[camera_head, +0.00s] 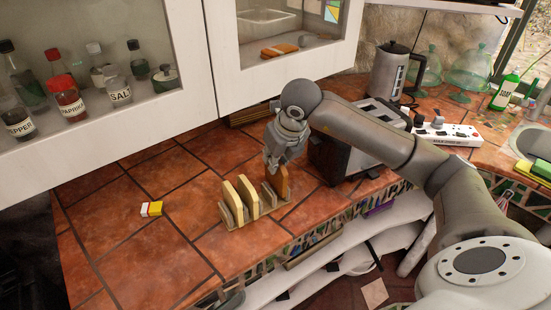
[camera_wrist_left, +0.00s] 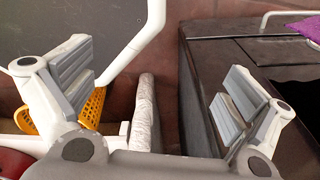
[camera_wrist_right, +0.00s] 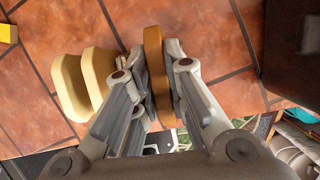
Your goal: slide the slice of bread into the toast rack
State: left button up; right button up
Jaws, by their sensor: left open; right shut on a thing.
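The wooden toast rack (camera_head: 227,215) stands on the tiled counter in the head view. Two pale slices of bread (camera_head: 247,196) stand upright in it; they also show left of my gripper in the right wrist view (camera_wrist_right: 98,72). My right gripper (camera_head: 279,168) is shut on a browner slice of bread (camera_head: 282,184), upright at the rack's right end. In the right wrist view this slice (camera_wrist_right: 156,70) is pinched between both fingers. Its lower edge is hard to see, so I cannot tell how deep it sits. My left gripper (camera_wrist_left: 160,95) is open and empty, away from the rack.
A dark toaster (camera_head: 335,150) stands close to the right of my right gripper. A small yellow and white block (camera_head: 151,209) lies left of the rack. Wall cabinets (camera_head: 215,60) hang above. The left counter is mostly clear. A yellow basket (camera_wrist_left: 90,108) shows in the left wrist view.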

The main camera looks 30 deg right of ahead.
jog(key=shift+f+b, duration=0.85)
jog(key=shift+f, duration=0.15)
jog(key=o, duration=0.5)
jog(key=shift+o, duration=0.5)
jog(key=o, duration=0.5)
jog(key=shift+c, duration=0.2)
